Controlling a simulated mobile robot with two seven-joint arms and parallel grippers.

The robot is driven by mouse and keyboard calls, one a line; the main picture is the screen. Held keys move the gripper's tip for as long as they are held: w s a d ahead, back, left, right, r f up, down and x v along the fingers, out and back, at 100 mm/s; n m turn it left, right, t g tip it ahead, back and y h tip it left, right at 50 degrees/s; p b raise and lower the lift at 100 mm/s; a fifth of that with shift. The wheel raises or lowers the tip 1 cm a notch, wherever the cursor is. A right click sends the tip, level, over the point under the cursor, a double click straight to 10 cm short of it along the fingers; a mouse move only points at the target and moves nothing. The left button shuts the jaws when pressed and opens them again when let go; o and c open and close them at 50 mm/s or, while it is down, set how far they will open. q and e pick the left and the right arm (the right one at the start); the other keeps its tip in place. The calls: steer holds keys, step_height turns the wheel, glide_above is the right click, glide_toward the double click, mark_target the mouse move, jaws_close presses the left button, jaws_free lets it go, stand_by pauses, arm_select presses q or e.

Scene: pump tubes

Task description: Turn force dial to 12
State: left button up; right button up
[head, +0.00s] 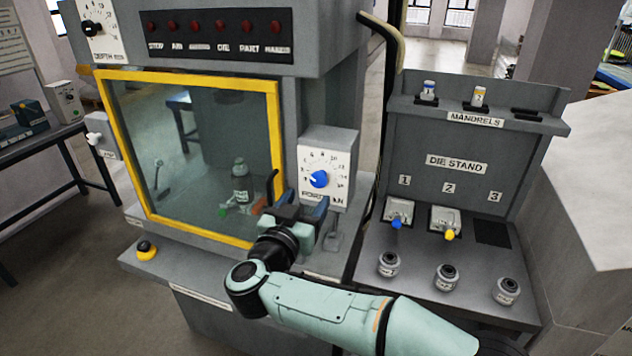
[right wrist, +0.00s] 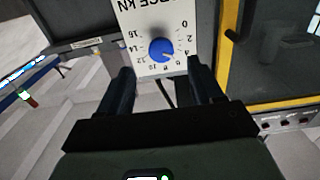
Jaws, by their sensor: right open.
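The force dial is a blue knob (head: 319,179) on a white numbered panel (head: 327,150) at the right of the machine front. Its pale pointer mark seems to face left, toward the low numbers, but I cannot read the exact value. My right gripper (head: 298,203) is open and empty, just below and in front of the panel. In the right wrist view the knob (right wrist: 162,50) appears upside down with its panel, ahead of and between the open fingers (right wrist: 160,72). The fingers do not appear to touch it. My left gripper is not in view.
A yellow-framed glass door (head: 190,155) with a dark handle stands left of the dial. A black hose (head: 384,110) runs down between the machine and the die stand (head: 440,180). The stand holds several dies and mandrels. A yellow button box (head: 146,250) sits on the ledge.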

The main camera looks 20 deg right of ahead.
mark_target(317, 182)
steer(key=p+x, duration=0.1)
steer(key=x, duration=0.6)
steer(key=shift+w, duration=0.15)
steer(key=c, duration=1.1)
